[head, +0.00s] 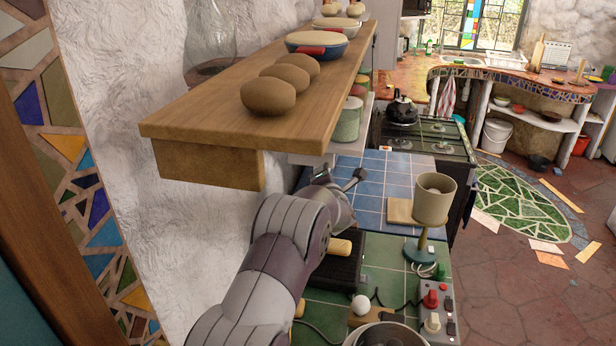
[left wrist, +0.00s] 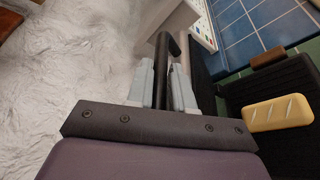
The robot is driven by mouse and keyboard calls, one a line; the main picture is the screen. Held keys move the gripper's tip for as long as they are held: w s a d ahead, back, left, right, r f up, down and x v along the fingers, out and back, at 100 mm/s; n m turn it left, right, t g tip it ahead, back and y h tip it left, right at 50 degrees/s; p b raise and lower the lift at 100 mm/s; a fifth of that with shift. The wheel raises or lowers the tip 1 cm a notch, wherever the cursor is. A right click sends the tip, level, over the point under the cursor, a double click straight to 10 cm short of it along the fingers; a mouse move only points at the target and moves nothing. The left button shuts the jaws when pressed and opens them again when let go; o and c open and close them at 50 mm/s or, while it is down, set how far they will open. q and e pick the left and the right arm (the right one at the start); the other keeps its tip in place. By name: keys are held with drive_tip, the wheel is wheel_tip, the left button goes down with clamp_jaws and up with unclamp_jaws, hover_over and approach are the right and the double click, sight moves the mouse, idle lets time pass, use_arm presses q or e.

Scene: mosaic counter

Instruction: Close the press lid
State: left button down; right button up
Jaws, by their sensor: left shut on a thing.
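The press (head: 330,272) is a black ribbed appliance on the green-tiled counter, partly hidden by my left arm in the head view. Its black ribbed plate shows at the right in the left wrist view (left wrist: 285,80). A raised dark panel (left wrist: 203,85), seemingly the lid standing open, is beside my fingers. My left gripper (left wrist: 167,85) is shut on a black bar (left wrist: 161,60), seemingly the lid handle, which lies between its two pale fingers. In the head view my arm hides the fingers and most of the lid. My right gripper is in neither view.
A wooden shelf (head: 200,122) bearing bread juts out above my left arm, beside the rough white wall (head: 110,60).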

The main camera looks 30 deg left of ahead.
use_arm(q)
drive_tip(key=shift+w+d+f+m, duration=0.15)
drive_tip(key=shift+d+f+m, duration=0.15)
drive_tip(key=shift+d+f, duration=0.35)
drive_tip(key=shift+r, duration=0.1)
drive_tip(key=c, duration=1.1)
unclamp_jaws()
drive_tip(key=shift+a+r, duration=0.1)
